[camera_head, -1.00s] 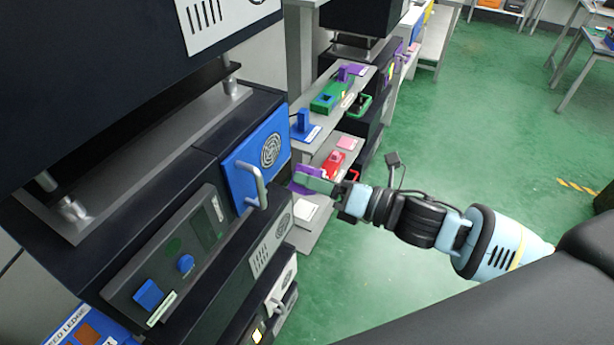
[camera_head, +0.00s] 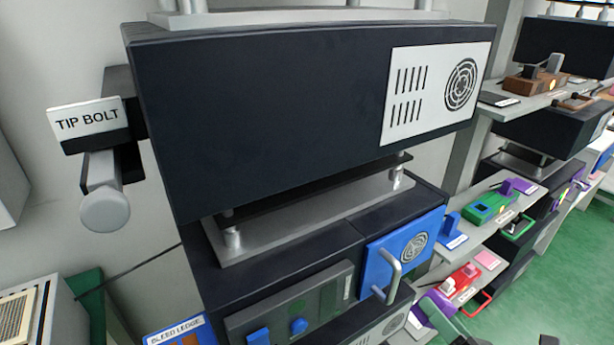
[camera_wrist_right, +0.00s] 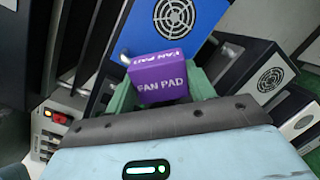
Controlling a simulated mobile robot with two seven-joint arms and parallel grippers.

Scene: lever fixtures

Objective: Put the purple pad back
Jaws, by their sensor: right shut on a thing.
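A purple pad labelled FAN PAD (camera_wrist_right: 160,78) is held between the two green fingers of my right gripper (camera_wrist_right: 163,90), in the right wrist view. In the head view the pad (camera_head: 440,302) is a small purple patch at the bottom, and my right gripper (camera_head: 440,320) is partly cut off by the lower edge. Both are below and right of a blue panel (camera_head: 418,270) with a round fan grille and a grey handle. In the right wrist view the blue panel (camera_wrist_right: 135,42) lies beyond the pad; I cannot tell the gap. My left gripper is not in view.
A dark cabinet (camera_head: 260,120) with a white vented plate (camera_head: 435,90) fills the middle. A TIP BOLT label (camera_head: 88,122) and grey knob (camera_head: 105,205) stick out at left. Shelves at right carry a green block (camera_head: 490,207) and a red one (camera_head: 460,280). Green floor (camera_head: 535,300) is open at far right.

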